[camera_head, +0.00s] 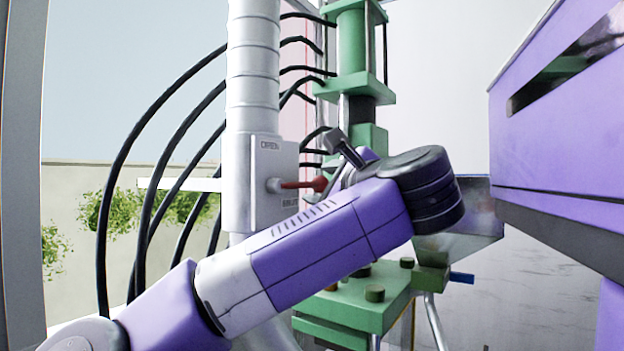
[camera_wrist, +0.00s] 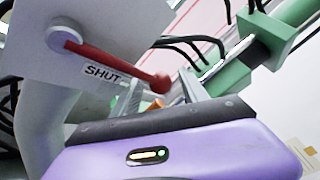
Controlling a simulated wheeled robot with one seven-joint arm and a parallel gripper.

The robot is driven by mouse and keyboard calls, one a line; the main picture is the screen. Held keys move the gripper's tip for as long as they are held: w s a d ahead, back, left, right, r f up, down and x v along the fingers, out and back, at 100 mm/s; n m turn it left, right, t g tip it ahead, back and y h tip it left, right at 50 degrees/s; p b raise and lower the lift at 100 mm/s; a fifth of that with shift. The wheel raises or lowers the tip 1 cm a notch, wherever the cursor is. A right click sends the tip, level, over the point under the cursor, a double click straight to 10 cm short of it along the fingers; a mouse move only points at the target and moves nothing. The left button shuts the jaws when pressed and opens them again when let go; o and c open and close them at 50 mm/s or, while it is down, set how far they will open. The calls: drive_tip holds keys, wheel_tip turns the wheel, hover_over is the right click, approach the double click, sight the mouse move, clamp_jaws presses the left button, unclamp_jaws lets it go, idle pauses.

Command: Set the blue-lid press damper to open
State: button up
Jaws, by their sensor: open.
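The damper is a grey plate (camera_head: 282,160) on a silver ribbed duct (camera_head: 253,80), with OPEN marked at its top and SHUT lower down. Its red lever (camera_head: 298,185) points right, about level, from a round pivot to a red knob (camera_head: 320,184). In the wrist view the red lever (camera_wrist: 110,60) runs just above the SHUT label (camera_wrist: 102,74). My gripper (camera_head: 335,160) is close to the knob, partly hidden by my arm. In the wrist view my gripper (camera_wrist: 162,92) is open, with the knob appearing between its fingers. I cannot tell whether they touch. No blue lid is clearly visible.
A green press (camera_head: 352,55) stands behind, with its green base (camera_head: 365,300) lower down. Black hoses (camera_head: 150,130) curve left of and behind the duct. A purple cabinet (camera_head: 560,120) fills the right side. A small blue part (camera_head: 461,278) shows near the metal hopper (camera_head: 465,245).

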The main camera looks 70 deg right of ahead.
sight(312, 183)
drive_tip(key=shift+p+x, duration=0.4)
drive_tip(key=shift+x, duration=1.85)
clamp_jaws()
